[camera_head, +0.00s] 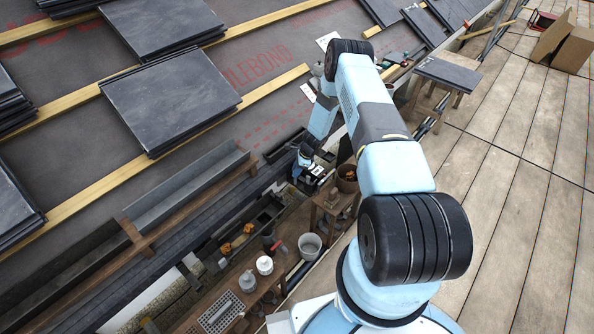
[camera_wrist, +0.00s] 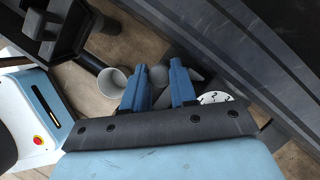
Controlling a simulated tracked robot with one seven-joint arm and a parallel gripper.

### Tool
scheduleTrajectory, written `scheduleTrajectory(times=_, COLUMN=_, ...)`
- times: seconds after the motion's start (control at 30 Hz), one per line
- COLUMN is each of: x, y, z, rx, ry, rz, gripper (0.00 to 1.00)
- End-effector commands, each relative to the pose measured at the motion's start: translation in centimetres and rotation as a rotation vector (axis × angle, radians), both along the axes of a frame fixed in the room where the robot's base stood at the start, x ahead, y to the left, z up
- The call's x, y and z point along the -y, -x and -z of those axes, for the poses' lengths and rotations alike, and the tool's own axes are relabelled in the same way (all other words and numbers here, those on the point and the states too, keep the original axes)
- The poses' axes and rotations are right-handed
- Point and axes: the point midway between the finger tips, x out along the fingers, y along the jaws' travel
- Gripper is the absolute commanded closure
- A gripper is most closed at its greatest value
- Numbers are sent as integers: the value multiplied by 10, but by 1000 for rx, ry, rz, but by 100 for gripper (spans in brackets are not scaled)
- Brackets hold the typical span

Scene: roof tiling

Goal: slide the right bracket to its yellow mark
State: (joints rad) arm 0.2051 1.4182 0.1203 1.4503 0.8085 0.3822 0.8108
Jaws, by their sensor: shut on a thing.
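My gripper (camera_head: 310,172) is at the roof's lower edge in the head view, too small there to show its fingers clearly. In the wrist view its two blue fingers (camera_wrist: 159,72) stand a little apart. A small grey piece (camera_wrist: 160,76) shows between them, which I take for the right bracket; most of it is hidden by the fingers. I cannot make out its yellow mark in either view.
A dark gutter length (camera_head: 190,187) lies along the eave. A workbench (camera_head: 238,300) with white pots, a wooden stool (camera_head: 333,205) and a bucket (camera_head: 310,246) stand below. Slate stacks (camera_head: 170,100) lie on the roof. The plank deck (camera_head: 530,200) at right is mostly clear.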

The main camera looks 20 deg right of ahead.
Motion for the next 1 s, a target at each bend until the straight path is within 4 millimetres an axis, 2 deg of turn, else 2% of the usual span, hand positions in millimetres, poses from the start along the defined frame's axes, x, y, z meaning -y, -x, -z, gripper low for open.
scheduleTrajectory(times=0.3, x=28, y=-24, z=-2, rx=6, ry=0, rz=-2, gripper=100)
scheduleTrajectory(times=0.57, x=29, y=-24, z=-2, rx=5, ry=-1, rz=-1, gripper=100)
scheduleTrajectory(times=0.6, x=29, y=-24, z=-2, rx=6, ry=-1, rz=-2, gripper=70)
scheduleTrajectory(times=0.67, x=29, y=-24, z=-2, rx=6, ry=-1, rz=-2, gripper=65)
scheduleTrajectory(times=1.0, x=30, y=-23, z=-1, rx=3, ry=0, rz=-1, gripper=63)
